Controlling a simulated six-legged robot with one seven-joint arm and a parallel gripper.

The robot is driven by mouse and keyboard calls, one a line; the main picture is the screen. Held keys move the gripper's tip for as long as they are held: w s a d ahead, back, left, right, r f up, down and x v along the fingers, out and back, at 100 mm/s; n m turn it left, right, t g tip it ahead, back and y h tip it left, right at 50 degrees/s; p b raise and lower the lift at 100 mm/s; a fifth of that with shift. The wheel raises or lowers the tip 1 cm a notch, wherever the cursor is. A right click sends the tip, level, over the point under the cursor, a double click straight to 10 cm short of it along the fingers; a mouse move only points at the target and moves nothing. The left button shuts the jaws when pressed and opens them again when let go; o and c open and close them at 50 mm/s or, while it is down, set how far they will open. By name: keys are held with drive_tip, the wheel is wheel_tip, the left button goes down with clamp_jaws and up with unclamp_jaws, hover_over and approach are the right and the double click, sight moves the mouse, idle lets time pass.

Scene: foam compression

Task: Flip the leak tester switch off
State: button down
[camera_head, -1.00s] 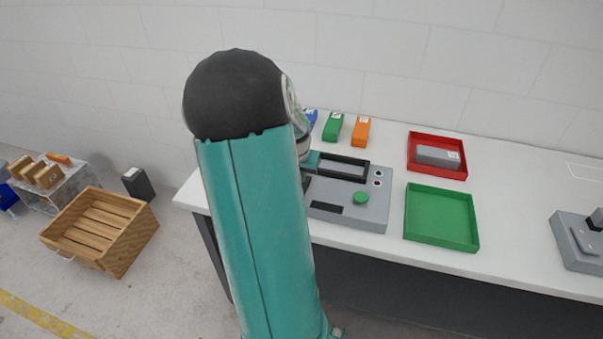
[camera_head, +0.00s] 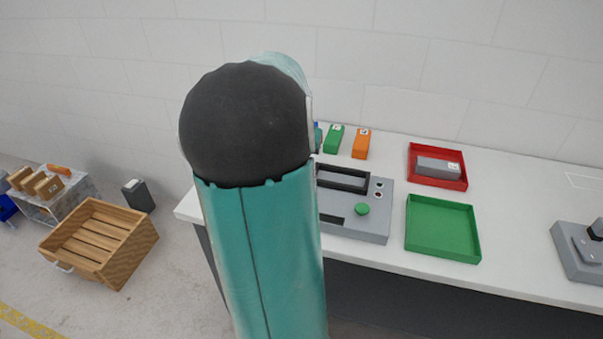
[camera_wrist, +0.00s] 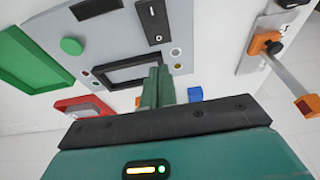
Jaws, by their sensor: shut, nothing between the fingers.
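A grey machine (camera_head: 378,224) with a green round button (camera_head: 362,209) and a black-framed window (camera_head: 343,178) lies on the table in the head view, its left part hidden behind my arm. In the wrist view the machine (camera_wrist: 110,42) fills the upper middle. Its black switch plate (camera_wrist: 153,20) with white marks stands at the top; which way the switch is set I cannot tell. My gripper (camera_wrist: 157,70) is shut and empty, its teal fingers in front of the window's edge, below the switch plate in the picture. The head view does not show my gripper.
A red tray (camera_head: 411,167) with a grey block and an empty green tray (camera_head: 442,228) lie to the right. Green (camera_head: 334,138) and orange (camera_head: 361,143) blocks stand behind the machine. The wrist view shows an orange-ended lever (camera_wrist: 285,70) at right.

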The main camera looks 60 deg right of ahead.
drive_tip(key=shift+d+v, duration=0.1)
drive_tip(key=shift+v, duration=0.65)
drive_tip(key=shift+d+v, duration=0.15)
drive_tip(key=shift+v, duration=0.65)
